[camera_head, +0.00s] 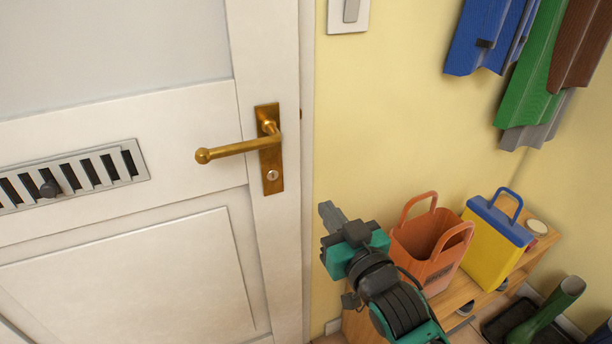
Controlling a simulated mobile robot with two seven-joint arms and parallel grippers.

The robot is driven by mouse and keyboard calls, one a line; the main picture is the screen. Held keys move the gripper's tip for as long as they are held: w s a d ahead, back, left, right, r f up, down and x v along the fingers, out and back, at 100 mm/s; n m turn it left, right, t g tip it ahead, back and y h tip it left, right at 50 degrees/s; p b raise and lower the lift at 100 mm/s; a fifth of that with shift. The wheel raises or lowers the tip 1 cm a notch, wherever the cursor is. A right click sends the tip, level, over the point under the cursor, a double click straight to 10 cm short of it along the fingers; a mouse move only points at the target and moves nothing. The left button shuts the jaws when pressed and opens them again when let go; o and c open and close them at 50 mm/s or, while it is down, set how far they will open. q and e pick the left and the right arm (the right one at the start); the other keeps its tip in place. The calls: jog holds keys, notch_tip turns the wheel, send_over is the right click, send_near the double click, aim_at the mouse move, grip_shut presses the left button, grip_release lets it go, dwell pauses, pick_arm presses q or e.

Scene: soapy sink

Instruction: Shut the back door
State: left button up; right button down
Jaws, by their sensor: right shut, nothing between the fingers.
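The white back door (130,240) fills the left of the head view. Its brass lever handle (235,149) sits on a brass plate with a keyhole, near the door's right edge. That edge lies close along the white door frame (307,200); I cannot tell whether it is latched. My right gripper (331,213) is shut and empty, to the right of and below the handle, in front of the yellow wall. It is apart from the door in the picture. My left gripper is not in view.
A wooden bench (463,290) stands at lower right with an orange bag (433,262) and a yellow-and-blue box (492,238). Coats (535,70) hang at upper right. A vent grille (90,172) is on the door.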

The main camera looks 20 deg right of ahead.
aim_at(298, 169)
jog(key=w, duration=1.1)
jog(key=shift+w+b, duration=0.25)
jog(key=shift+b, duration=0.05)
